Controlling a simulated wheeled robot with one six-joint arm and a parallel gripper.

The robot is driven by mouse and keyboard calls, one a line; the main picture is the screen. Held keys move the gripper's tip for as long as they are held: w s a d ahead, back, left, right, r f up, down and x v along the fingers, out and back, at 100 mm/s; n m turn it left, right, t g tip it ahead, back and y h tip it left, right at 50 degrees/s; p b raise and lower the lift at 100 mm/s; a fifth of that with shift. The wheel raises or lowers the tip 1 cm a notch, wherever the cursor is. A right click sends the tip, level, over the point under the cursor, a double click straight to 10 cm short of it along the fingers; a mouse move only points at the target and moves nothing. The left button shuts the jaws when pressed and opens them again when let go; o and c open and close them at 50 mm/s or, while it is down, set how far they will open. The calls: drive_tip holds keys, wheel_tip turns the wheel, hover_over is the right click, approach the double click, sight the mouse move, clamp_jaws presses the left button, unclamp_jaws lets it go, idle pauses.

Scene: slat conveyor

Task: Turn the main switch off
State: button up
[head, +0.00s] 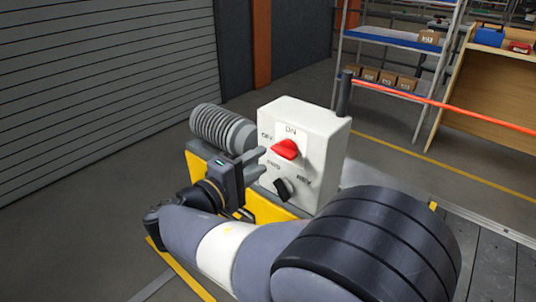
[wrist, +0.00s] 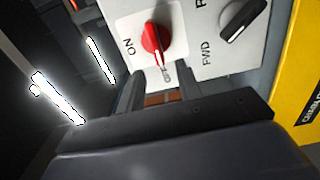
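The main switch is a red rotary knob (head: 286,149) on the front of a white control box (head: 331,160). It also shows in the wrist view (wrist: 152,38), where its white-marked end points down toward the OFF lettering, not toward ON at the left. My gripper (head: 262,161) is left of the box face in the head view, its two fingers apart. In the wrist view my gripper (wrist: 160,88) has a clear gap between the fingers, with nothing held. The fingertips lie below the knob and appear apart from it.
A black FWD/REV selector (head: 283,188) sits below the red knob on the same face. A ribbed grey motor (head: 221,126) and a yellow frame (head: 270,210) adjoin the box. A dark post (head: 344,93) with a red line (head: 440,103) stands behind it.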

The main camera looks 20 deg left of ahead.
sight(273, 151)
drive_tip(key=v, duration=0.5)
drive_tip(key=shift+s+a, duration=0.15)
drive_tip(key=shift+s, duration=0.15)
drive_tip(key=x, duration=1.1)
drive_tip(key=shift+r, duration=0.1)
drive_tip(key=shift+s, duration=0.1)
